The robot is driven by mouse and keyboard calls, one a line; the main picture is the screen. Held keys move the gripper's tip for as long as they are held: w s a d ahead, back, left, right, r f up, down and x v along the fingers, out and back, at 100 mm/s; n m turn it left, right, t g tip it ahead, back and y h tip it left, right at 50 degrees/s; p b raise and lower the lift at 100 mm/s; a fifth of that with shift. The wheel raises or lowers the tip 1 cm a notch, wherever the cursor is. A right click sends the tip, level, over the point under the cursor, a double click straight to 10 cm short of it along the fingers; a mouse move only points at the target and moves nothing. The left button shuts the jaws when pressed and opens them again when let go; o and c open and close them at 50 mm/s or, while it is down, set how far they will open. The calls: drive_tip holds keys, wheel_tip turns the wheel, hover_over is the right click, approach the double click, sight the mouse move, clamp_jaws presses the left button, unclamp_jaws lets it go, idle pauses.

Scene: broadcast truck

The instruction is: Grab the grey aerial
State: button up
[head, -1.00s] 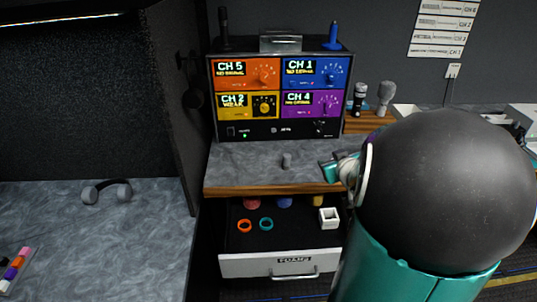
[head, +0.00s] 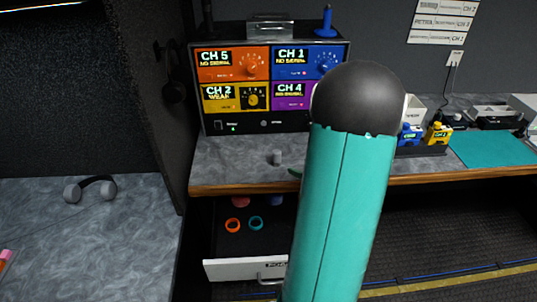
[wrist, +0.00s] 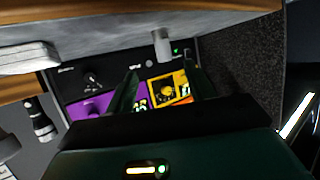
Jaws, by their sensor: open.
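The grey aerial (head: 277,158) looks like a short grey cylinder standing upright on the grey counter (head: 235,165), in front of the receiver rack. In the wrist view, which is upside down, the aerial (wrist: 162,44) shows just past the fingertips and roughly between them. My gripper (wrist: 163,75) is open with nothing between its fingers. In the head view my own arm hides nearly all of the gripper; only a small green tip shows right of the aerial. I cannot tell the exact gap between fingers and aerial.
The receiver rack (head: 262,122) stands behind the aerial, with a blue aerial (head: 327,20) on top. An open drawer (head: 235,270) below the counter holds an orange ring (head: 232,225) and a teal ring (head: 256,223). A dark partition (head: 168,60) stands left.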

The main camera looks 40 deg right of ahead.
sight(276, 150)
drive_tip(key=shift+w+a+f, duration=0.1)
drive_tip(key=shift+w, duration=0.15)
drive_tip(key=x, duration=0.7)
drive_tip(key=shift+f, duration=0.1)
drive_tip(key=x, duration=0.5)
drive_tip(key=shift+w, duration=0.5)
drive_tip(key=c, duration=1)
drive_tip(key=shift+r, duration=0.2)
drive_tip(key=shift+c, duration=0.2)
drive_tip(key=shift+r, duration=0.5)
wheel_tip(276, 150, up, 2)
drive_tip(key=shift+r, duration=0.1)
drive_tip(key=s+a+r, duration=0.9)
drive_tip(key=s, duration=0.1)
drive_tip(key=shift+s+r, duration=0.3)
